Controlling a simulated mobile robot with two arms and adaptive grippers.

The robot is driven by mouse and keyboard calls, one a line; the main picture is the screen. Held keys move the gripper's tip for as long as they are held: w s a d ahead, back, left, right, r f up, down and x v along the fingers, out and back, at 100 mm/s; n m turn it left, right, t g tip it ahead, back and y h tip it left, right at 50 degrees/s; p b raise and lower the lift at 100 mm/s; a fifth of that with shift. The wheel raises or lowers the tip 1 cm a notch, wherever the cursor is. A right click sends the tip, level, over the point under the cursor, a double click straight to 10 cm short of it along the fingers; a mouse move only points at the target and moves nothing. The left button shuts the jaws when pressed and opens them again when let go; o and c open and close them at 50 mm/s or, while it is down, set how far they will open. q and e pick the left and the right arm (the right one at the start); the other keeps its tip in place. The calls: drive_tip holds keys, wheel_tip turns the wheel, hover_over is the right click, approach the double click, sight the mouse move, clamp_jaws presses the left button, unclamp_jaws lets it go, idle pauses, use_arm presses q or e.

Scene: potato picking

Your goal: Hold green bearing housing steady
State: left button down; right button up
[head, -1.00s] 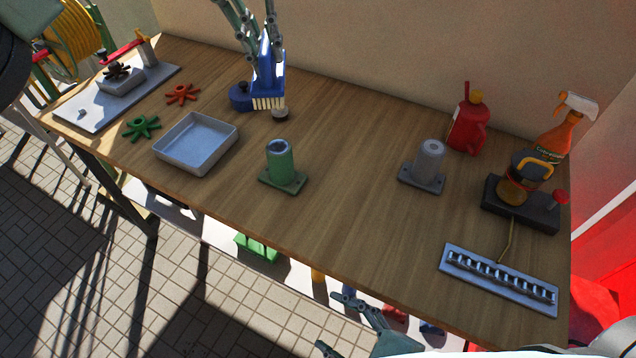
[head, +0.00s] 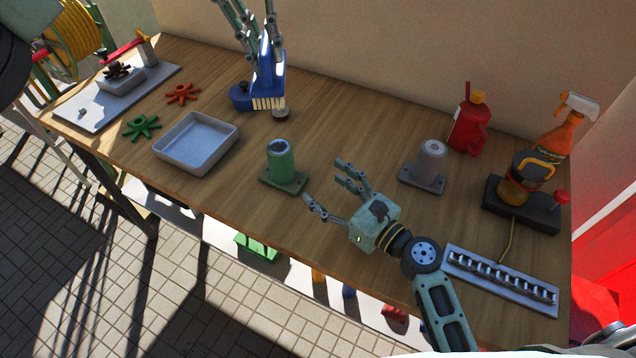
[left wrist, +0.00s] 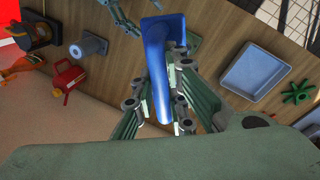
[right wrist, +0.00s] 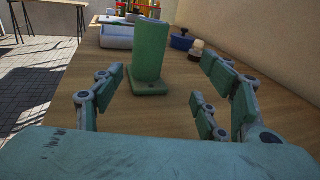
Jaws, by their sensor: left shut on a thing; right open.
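The green bearing housing (head: 281,163), a hollow cylinder on a square base, stands upright on the table near its front edge. My right gripper (head: 328,182) is open and empty to its right, fingers pointing at it. In the right wrist view the housing (right wrist: 150,55) stands ahead, between the open fingers' directions but apart from them. My left gripper (head: 262,48) is shut on a blue brush (head: 267,84) with pale bristles at the table's back. The brush handle (left wrist: 158,70) shows between its fingers in the left wrist view.
A grey bearing housing (head: 430,160) stands to the right, by a red can (head: 468,125). An empty grey tray (head: 190,160) lies left of the green housing. A rack (head: 500,278) lies at the right front.

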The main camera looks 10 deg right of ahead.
sight(280, 157)
drive_tip(key=shift+w+a+r+y, duration=0.25)
drive_tip(key=shift+a+y, duration=0.1)
drive_tip(key=shift+a, duration=0.2)
drive_tip(key=shift+w+a+r+y, duration=0.2)
drive_tip(key=shift+a+y, duration=0.15)
drive_tip(key=shift+a, duration=0.15)
drive_tip(key=shift+w+a, duration=0.25)
drive_tip(key=x, duration=1.1)
drive_tip(key=shift+a+f, duration=0.15)
drive_tip(key=shift+f, duration=0.1)
drive_tip(key=shift+c, duration=0.2)
clamp_jaws()
